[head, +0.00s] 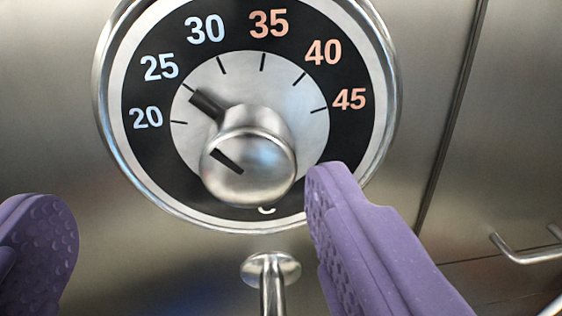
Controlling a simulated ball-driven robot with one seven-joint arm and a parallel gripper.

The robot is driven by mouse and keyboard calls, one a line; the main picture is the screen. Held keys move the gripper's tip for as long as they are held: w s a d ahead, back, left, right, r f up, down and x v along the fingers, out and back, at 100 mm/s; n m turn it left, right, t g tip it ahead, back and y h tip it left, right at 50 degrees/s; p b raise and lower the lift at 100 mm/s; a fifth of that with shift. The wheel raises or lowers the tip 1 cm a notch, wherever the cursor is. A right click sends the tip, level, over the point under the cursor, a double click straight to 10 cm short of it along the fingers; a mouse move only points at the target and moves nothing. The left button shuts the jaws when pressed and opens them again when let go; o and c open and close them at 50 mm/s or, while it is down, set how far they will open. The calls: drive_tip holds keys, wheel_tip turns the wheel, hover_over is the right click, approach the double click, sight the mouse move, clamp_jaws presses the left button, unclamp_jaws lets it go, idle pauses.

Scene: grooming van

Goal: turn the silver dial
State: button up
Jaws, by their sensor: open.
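The silver dial (250,165) is a round metal knob at the centre of a black and silver temperature scale (152,92). The scale is marked 20, 25, 30, 35, 40 and 45. A dark pointer (207,103) sticks out from behind the knob to the upper left, toward the 25 mark. A dark slot shows on the knob's face. My gripper (192,210) is open and empty, with two purple, dimpled fingers. The right finger overlaps the lower right of the scale in the picture. The left finger is at the lower left, well apart from the knob. I see no contact with the knob.
A metal pipe or spout (272,278) comes out of the wall just below the scale. A bent metal handle (522,250) is at the right edge. A dark vertical seam (455,110) runs down the brushed steel wall (50,110). The wall left of the scale is clear.

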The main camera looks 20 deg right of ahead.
sight(248, 181)
drive_tip(key=w+d+f, duration=0.1)
drive_tip(key=w, duration=0.1)
drive_tip(key=w+d+f+h+p, duration=0.1)
drive_tip(key=w, duration=0.1)
drive_tip(key=w+d+f+h+p, duration=0.1)
drive_tip(key=w+d, duration=0.1)
drive_tip(key=w, duration=0.1)
drive_tip(key=shift+m+g, duration=0.3)
drive_tip(key=shift+g, duration=0.1)
drive_tip(key=c, duration=1)
